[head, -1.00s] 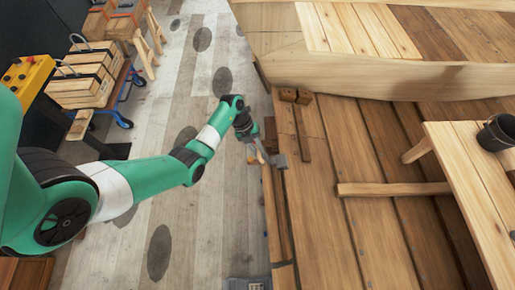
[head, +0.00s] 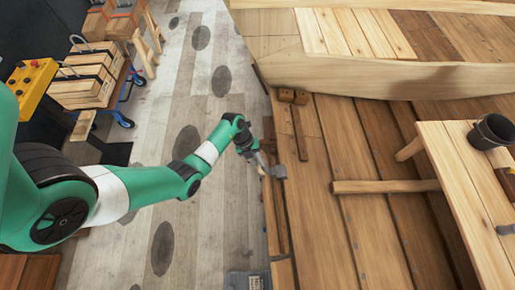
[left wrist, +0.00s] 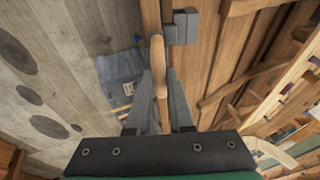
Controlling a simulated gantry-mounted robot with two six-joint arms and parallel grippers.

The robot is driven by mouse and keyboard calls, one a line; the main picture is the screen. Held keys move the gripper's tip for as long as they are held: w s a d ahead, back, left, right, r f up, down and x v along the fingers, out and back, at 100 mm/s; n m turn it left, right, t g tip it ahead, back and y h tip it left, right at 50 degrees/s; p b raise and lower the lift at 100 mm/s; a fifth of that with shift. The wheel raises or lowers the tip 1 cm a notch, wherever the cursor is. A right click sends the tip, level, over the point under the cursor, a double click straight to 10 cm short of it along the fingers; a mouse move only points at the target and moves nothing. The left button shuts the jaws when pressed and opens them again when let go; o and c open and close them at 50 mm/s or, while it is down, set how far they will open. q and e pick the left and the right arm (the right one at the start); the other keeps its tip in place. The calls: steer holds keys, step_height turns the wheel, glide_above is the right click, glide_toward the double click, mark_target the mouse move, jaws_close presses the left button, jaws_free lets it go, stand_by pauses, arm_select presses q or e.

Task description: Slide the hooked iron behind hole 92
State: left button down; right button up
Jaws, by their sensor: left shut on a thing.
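The hooked iron, a grey blocky metal head (head: 279,172) on a light wooden handle, is at the left edge of the hull planking (head: 335,215) in the head view. My left gripper (head: 260,161) is shut on its handle. In the left wrist view the handle (left wrist: 157,55) stands between the two grey fingers, and the grey head (left wrist: 182,27) lies beyond them, over or against the plank edge. I cannot tell whether the head touches the wood. Hole 92 and its number cannot be made out. My right gripper is not in view.
A wooden bench (head: 462,185) with a dark bucket (head: 491,132) stands on the planks at right. Small wooden blocks (head: 293,96) sit just beyond the iron. A grey item (head: 247,281) lies low at the hull's edge. The floor (head: 215,235) left of the hull is mostly clear.

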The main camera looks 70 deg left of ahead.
arm_select(q)
steer(key=shift+d, duration=0.15)
steer(key=shift+s, duration=0.1)
steer(key=shift+s+d+r+p, duration=0.15)
steer(key=shift+d+p, duration=0.25)
steer(key=shift+p, duration=0.25)
steer(key=shift+d+f, duration=0.2)
steer(key=shift+r+p, duration=0.15)
steer(key=shift+p, duration=0.25)
